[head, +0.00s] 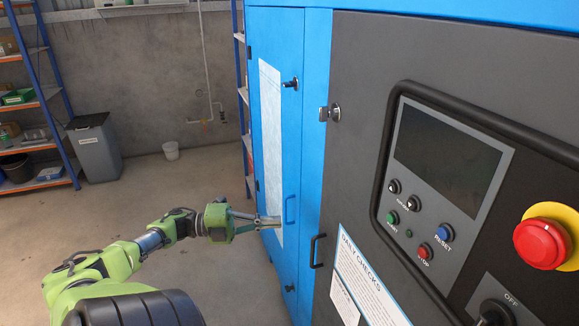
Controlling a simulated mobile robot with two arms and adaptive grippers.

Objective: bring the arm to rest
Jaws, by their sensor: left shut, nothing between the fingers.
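My left arm comes in from the lower left, green and dark grey, stretched out toward the blue cabinet door (301,150). My left gripper (271,221) is shut and empty, in front of the lower part of the door. Its fingertips appear close to the blue door handle (290,209), just left of it in the picture. I cannot tell whether they touch the door. The door looks closed, with a pale sheet (270,130) on it. My right gripper is not in view.
A dark control panel (445,160) with a red emergency stop (541,243) fills the right side. A black handle (317,251) sits below. Open floor lies left of the cabinet.

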